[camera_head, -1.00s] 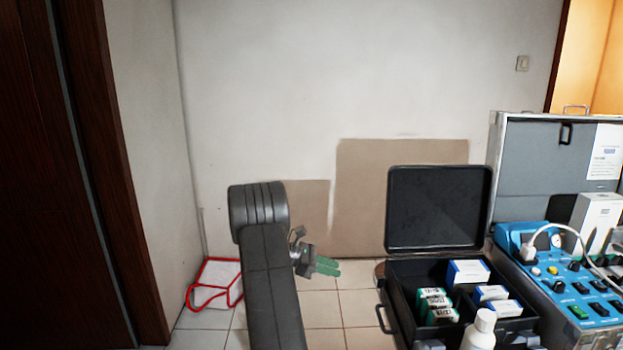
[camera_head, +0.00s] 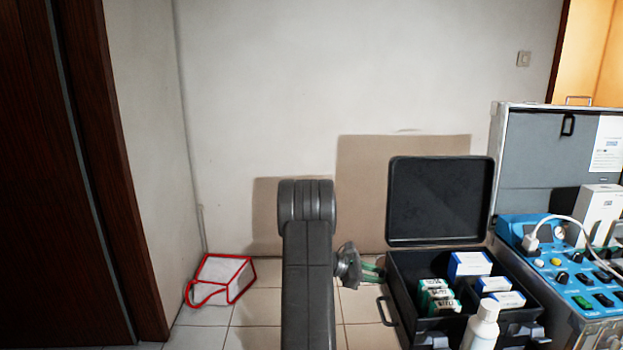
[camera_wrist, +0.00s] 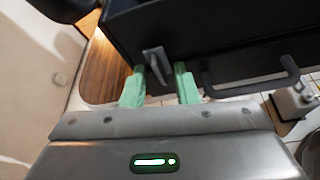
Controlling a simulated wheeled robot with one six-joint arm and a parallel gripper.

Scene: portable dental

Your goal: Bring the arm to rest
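My gripper (camera_head: 373,269) is at the left side of the open black case (camera_head: 398,308), with its green fingers pointing toward the case. In the wrist view my gripper (camera_wrist: 160,88) shows two green fingers spread apart, with no object held between them. Behind the fingers is the dark side of the case (camera_wrist: 225,45), with its latch and handle; I cannot tell whether they touch it. My arm stands upright and bent in the middle of the head view.
The case holds green-and-white packs (camera_head: 436,293) and white-and-blue boxes (camera_head: 469,264). A white bottle (camera_head: 482,325) stands in front. A blue control unit (camera_head: 570,270) is at the right. A red-edged white bag (camera_head: 221,278) lies on the floor at left.

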